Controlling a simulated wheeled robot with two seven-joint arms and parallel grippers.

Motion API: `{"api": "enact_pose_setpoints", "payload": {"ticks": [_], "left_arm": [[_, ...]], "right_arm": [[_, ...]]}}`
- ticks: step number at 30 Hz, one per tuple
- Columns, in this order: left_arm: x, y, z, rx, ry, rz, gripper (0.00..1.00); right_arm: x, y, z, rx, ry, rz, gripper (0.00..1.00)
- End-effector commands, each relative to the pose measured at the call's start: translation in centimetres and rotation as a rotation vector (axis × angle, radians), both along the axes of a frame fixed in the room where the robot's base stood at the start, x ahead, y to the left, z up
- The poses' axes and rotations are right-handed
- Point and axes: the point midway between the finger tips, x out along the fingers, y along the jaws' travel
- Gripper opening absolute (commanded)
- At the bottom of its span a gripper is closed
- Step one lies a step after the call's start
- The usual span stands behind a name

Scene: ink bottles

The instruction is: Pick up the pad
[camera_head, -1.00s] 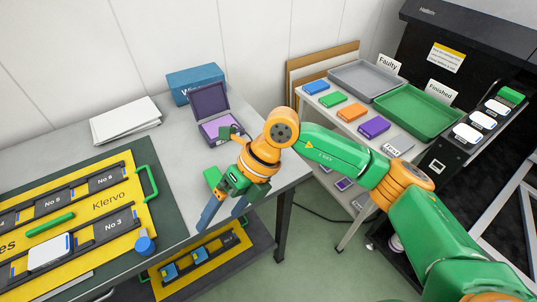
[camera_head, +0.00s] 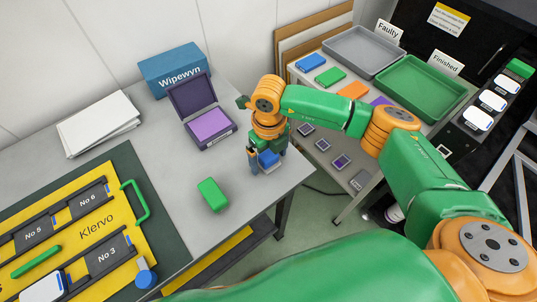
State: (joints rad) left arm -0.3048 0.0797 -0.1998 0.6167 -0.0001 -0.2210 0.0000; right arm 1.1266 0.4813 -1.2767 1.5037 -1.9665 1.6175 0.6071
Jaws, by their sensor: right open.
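A purple pad (camera_head: 209,124) lies in an open dark purple case (camera_head: 188,97) with its lid raised at the back, on the grey table. A small green block (camera_head: 212,194) lies on the table in front of the case, towards the table's front edge. My right gripper (camera_head: 264,165) points down over the right end of the table, to the right of the case and the green block, apart from both. Its blue fingers are open, partly hidden by its own body, and I see nothing held. My left gripper is not in view.
A blue Wipewyn box (camera_head: 170,70) stands behind the case, and white sheets (camera_head: 97,124) lie at left. A yellow Klervo board (camera_head: 80,225) with a green handle fills the front left. At right, a shelf holds coloured blocks, a grey tray (camera_head: 362,52) and a green tray (camera_head: 420,95).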

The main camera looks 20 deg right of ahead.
Motion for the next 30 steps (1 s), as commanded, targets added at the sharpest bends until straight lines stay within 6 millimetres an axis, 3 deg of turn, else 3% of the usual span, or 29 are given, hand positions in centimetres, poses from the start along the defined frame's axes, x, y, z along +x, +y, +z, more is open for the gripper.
{"api": "enact_pose_setpoints", "payload": {"ticks": [5, 12, 15, 23, 30], "left_arm": [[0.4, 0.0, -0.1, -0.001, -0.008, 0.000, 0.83], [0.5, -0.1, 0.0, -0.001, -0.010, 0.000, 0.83], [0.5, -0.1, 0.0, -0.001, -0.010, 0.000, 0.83], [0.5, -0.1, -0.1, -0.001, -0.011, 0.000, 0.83], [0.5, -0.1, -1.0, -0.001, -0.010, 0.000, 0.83]], "right_arm": [[0.0, 0.0, -0.1, 0.000, -0.001, 0.001, 0.95], [0.0, 0.0, 0.0, 0.001, -0.001, 0.001, 0.30], [0.0, 0.0, 0.0, 0.001, -0.001, 0.001, 0.08], [0.1, 0.1, 0.3, 0.003, -0.002, 0.001, 0.07], [-0.5, 0.9, 4.0, 0.004, -0.006, 0.007, 0.07]]}}
